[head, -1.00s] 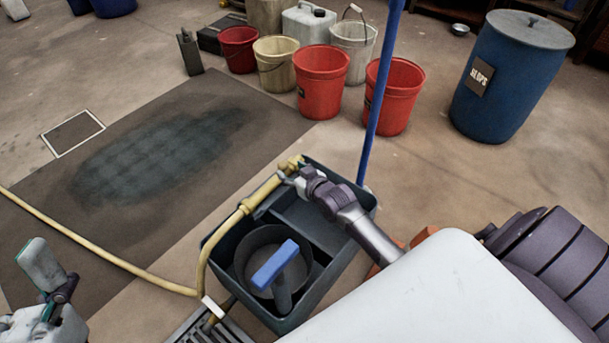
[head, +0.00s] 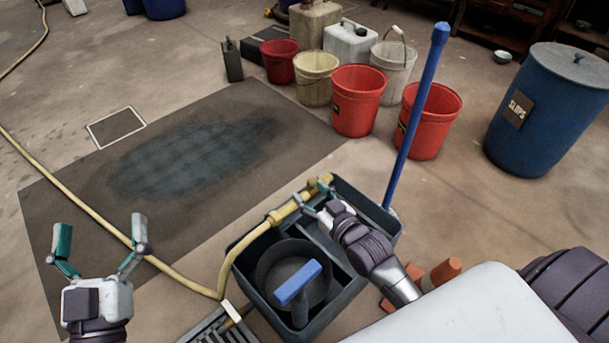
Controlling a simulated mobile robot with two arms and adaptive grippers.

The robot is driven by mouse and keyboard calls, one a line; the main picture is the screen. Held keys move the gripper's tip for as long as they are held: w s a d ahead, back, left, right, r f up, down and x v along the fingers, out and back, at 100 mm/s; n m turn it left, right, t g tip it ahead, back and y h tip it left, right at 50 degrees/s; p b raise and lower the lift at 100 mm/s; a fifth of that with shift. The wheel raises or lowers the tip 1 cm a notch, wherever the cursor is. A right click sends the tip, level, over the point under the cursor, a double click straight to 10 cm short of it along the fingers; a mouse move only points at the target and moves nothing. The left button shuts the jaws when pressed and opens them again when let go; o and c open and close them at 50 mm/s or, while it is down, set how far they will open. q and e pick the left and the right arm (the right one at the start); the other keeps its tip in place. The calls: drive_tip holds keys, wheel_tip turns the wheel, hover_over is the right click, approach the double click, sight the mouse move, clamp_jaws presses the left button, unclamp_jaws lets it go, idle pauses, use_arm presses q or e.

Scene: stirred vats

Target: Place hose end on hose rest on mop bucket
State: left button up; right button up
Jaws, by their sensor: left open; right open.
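The yellow hose (head: 178,275) runs from the left across the mat and bends up by the mop bucket's near left side. Its end (head: 288,211), with a brass-coloured fitting, lies over the far left rim of the dark grey mop bucket (head: 318,325). My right gripper (head: 315,202) is at the hose end, open, its fingers close around or beside it; contact is unclear. My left gripper (head: 100,240) is open and empty, left of the bucket above the mat. I cannot make out a separate hose rest.
A long blue pole (head: 418,115) rises behind the bucket. Red buckets (head: 358,100) and a blue slops drum (head: 545,115) stand behind. A floor grate (head: 212,328) lies at front. The dark mat (head: 95,180) is mostly clear.

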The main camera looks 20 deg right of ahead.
drive_tip(key=s+a+r+t+y, duration=0.1)
drive_tip(key=s+a+r+t, duration=0.2)
drive_tip(key=r, duration=0.8)
drive_tip(key=s+a+r+n+t+y, duration=0.1)
drive_tip(key=s+a+r, duration=0.5)
drive_tip(key=r, duration=0.6)
drive_tip(key=shift+a+r+t+y, duration=0.3)
drive_tip(key=shift+a+t+y, duration=0.15)
drive_tip(key=shift+t+y, duration=0.4)
drive_tip(key=shift+s+d+h, duration=0.1)
drive_tip(key=shift+h, duration=0.15)
